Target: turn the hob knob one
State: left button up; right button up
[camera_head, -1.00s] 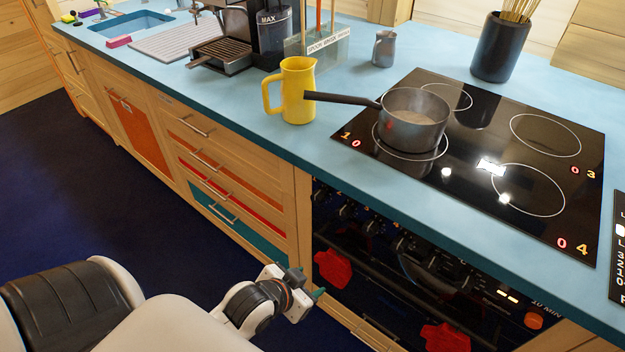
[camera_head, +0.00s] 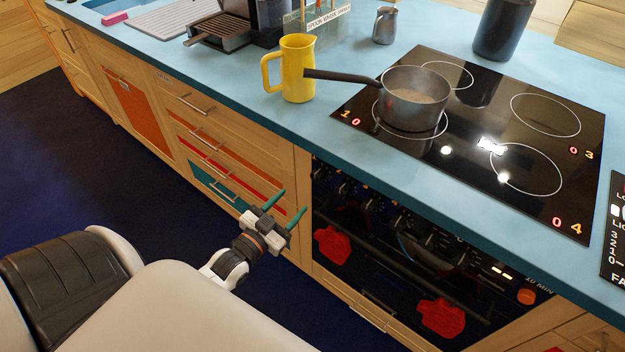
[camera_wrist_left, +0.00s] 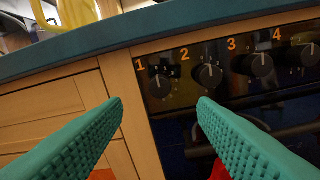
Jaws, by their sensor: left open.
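Hob knob one (camera_wrist_left: 158,88) is a dark round knob under an orange "1" on the black oven panel in the left wrist view. Knobs two (camera_wrist_left: 209,75), three (camera_wrist_left: 260,65) and four (camera_wrist_left: 309,55) run to its right. In the head view the knob row (camera_head: 375,205) sits below the counter edge. My left gripper (camera_head: 284,207) is open and empty, with teal fingers, in front of the drawers left of the oven. In the wrist view its fingers (camera_wrist_left: 160,108) frame knob one, apart from it. My right gripper is not in view.
A saucepan (camera_head: 414,98) stands on the black hob (camera_head: 480,150), its handle pointing left toward a yellow jug (camera_head: 297,68). The blue counter edge (camera_head: 400,185) overhangs the panel. Red mitts (camera_head: 332,246) hang at the oven front. The floor at left is clear.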

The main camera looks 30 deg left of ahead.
aim_at(315, 178)
pick_arm(q)
jog(key=w, duration=1)
jog(key=shift+d, duration=0.2)
jog(key=c, duration=1)
